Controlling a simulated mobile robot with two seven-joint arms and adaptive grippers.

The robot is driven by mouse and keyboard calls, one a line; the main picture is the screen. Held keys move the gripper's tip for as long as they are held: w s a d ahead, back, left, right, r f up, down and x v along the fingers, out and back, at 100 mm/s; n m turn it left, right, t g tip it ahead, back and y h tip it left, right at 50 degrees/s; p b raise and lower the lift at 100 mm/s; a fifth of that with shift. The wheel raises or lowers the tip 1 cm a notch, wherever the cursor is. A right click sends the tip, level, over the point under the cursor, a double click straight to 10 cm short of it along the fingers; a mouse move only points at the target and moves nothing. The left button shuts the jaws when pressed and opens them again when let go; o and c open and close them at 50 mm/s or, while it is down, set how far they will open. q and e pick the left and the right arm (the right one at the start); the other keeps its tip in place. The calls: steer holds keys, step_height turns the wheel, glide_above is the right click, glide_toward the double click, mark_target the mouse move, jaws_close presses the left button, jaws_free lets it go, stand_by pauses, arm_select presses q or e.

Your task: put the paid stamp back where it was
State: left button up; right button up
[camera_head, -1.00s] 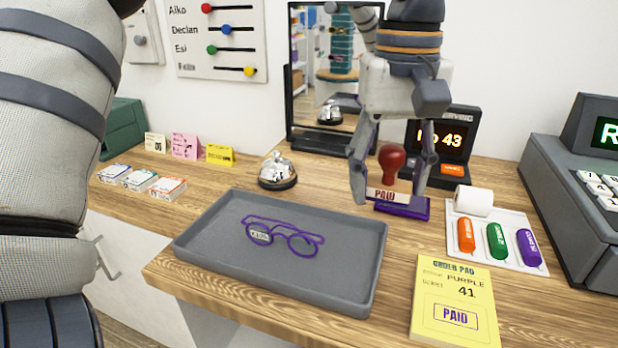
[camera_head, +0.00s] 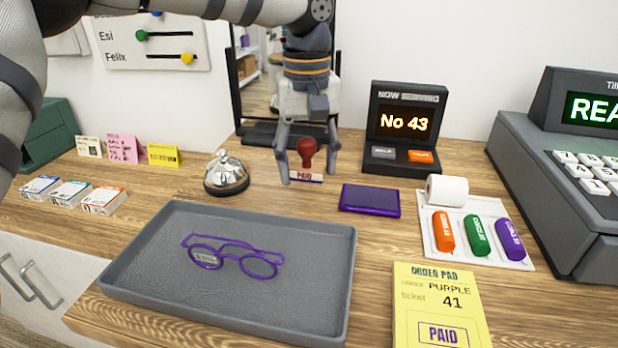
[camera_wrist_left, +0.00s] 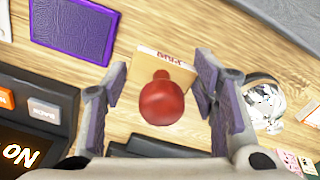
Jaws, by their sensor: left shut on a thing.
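The paid stamp (camera_head: 307,153) has a red knob handle and a block marked PAID. My left gripper (camera_head: 304,178) is shut on it, one finger on each side of the block. In the left wrist view the stamp's red knob (camera_wrist_left: 162,100) faces the camera between the fingers (camera_wrist_left: 163,84). The stamp is upright between the bell and the purple ink pad (camera_head: 370,200), clear of the pad. I cannot tell whether its underside touches the counter. The yellow order pad (camera_head: 436,283) bears a purple PAID mark (camera_head: 443,334). My right gripper is not in view.
A silver bell (camera_head: 227,174) stands left of the stamp. A grey tray (camera_head: 310,312) with purple glasses (camera_head: 235,258) lies in front. A number display (camera_head: 403,125) and mirror stand behind. A paper roll, colored capsules and a till (camera_head: 560,170) are at the right.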

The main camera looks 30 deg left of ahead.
mark_target(307, 179)
arm_select(q)
steer(key=shift+w+a+f, duration=0.1)
steer(key=shift+w+f, duration=0.1)
steer(key=shift+f, duration=0.75)
steer(key=shift+w+a+f, duration=0.1)
steer(key=shift+w+f, duration=0.05)
steer(key=shift+f, duration=0.75)
steer(key=shift+f, duration=0.15)
steer(key=o, duration=0.9)
step_height(307, 179, up, 12)
steer(key=shift+r+p, duration=0.15)
steer(key=shift+p, duration=0.25)
